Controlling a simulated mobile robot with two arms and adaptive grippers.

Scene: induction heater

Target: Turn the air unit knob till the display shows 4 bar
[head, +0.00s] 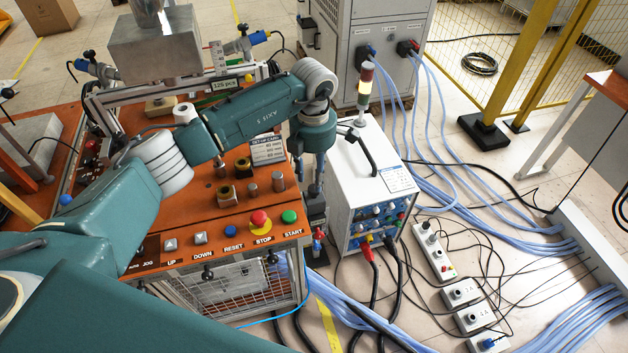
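My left arm reaches in from the left across the orange workbench. Its wrist is bent down at the bench's right edge, and the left gripper (314,186) points downward there. The fingers are small and partly hidden by the wrist, so I cannot tell whether they are open or shut. Just below them is a narrow dark unit (317,212) beside the bench, with a small red and blue fitting (318,243) under it; this appears to be the air unit. Its knob is hidden by my gripper or too small to make out. No display reading is legible. My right gripper is not in view.
The orange bench (222,222) carries push buttons, including a red STOP button (260,219). A white cabinet (350,185) with a signal lamp (365,88) stands close to the right of my gripper. Cables and socket boxes (473,317) cover the floor at right.

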